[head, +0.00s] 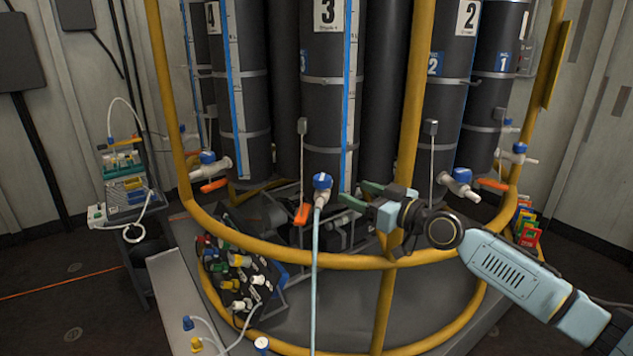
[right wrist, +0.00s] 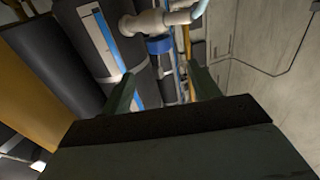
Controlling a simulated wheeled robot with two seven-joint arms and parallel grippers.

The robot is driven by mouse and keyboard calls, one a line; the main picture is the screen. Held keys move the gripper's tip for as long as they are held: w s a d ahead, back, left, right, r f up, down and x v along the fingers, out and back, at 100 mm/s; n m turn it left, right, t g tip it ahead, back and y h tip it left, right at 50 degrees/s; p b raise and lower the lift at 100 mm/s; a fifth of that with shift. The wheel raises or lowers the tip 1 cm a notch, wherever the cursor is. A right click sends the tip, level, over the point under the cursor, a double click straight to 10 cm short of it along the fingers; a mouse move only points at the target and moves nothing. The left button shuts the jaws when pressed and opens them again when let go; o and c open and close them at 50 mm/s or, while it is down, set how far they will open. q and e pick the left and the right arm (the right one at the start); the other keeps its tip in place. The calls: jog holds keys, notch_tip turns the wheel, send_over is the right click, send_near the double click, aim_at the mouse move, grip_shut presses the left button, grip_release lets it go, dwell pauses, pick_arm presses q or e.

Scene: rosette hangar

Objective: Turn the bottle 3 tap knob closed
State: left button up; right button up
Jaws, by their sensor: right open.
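Bottle 3 (head: 328,60) is a tall dark cylinder with a white "3" label and a blue-edged scale strip. Its tap (head: 320,197) sits low on the front, with a blue round knob (head: 321,181) on top and an orange piece (head: 302,214) beside it. My right gripper (head: 354,194) is open and empty, just right of the tap and apart from the knob. In the right wrist view a white tap body (right wrist: 150,22) and a blue knob (right wrist: 160,45) lie beyond the open fingers (right wrist: 163,75). My left gripper is out of view.
A yellow tubular frame (head: 300,261) rings the bottles, with an upright (head: 412,110) close behind my right gripper. A pale blue hose (head: 315,270) hangs from the tap. Bottle 2's tap (head: 460,183) is to the right. Several coloured connectors (head: 235,275) lie lower left.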

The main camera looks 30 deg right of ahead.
aim_at(317, 175)
jog(key=x, duration=1.2)
jog(key=shift+w+a, duration=0.1)
jog(key=shift+w, duration=0.5)
jog(key=shift+a, duration=0.1)
jog(key=c, duration=1)
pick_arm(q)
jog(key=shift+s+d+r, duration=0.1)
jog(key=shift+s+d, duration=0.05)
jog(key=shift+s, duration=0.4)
